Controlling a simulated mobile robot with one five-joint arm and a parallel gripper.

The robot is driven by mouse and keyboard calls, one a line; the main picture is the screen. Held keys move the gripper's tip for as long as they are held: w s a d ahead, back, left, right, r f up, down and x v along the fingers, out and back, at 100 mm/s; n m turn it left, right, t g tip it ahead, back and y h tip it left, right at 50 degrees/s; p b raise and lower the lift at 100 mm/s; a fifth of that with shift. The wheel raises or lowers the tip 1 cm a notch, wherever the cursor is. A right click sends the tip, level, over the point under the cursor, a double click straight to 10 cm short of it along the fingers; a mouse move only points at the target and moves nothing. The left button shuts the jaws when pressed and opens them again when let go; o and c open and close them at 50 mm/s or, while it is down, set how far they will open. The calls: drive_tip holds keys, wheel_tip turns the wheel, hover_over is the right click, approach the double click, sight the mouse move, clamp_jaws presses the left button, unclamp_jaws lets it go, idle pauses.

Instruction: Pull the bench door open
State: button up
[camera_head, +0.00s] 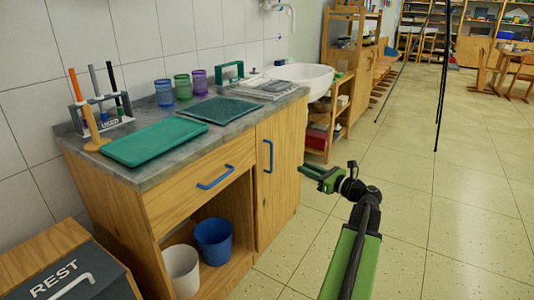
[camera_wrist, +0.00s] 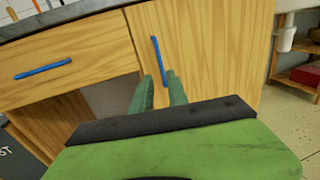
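The bench door (camera_head: 285,185) is a light wooden panel on the right of the bench front, and it looks closed. It carries an upright blue bar handle (camera_head: 268,156). In the wrist view the door (camera_wrist: 210,50) fills the upper middle, with the handle (camera_wrist: 158,58) above my fingertips. My gripper (camera_head: 312,172) is to the right of the handle in the head view, apart from it. In the wrist view my gripper (camera_wrist: 160,82) has its two green fingers spread, with the handle's lower end showing between the tips. Nothing is held.
A drawer with a blue handle (camera_head: 217,177) is left of the door, above an open bay with a blue bin (camera_head: 213,242) and a white bin (camera_head: 182,270). Trays and cups stand on the benchtop. A REST box (camera_head: 65,270) is lower left. The tiled floor at right is mostly clear.

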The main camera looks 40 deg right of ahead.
hover_over(271, 170)
drive_tip(key=shift+w+d, duration=0.25)
drive_tip(key=shift+c, duration=0.4)
clamp_jaws()
idle(0.9)
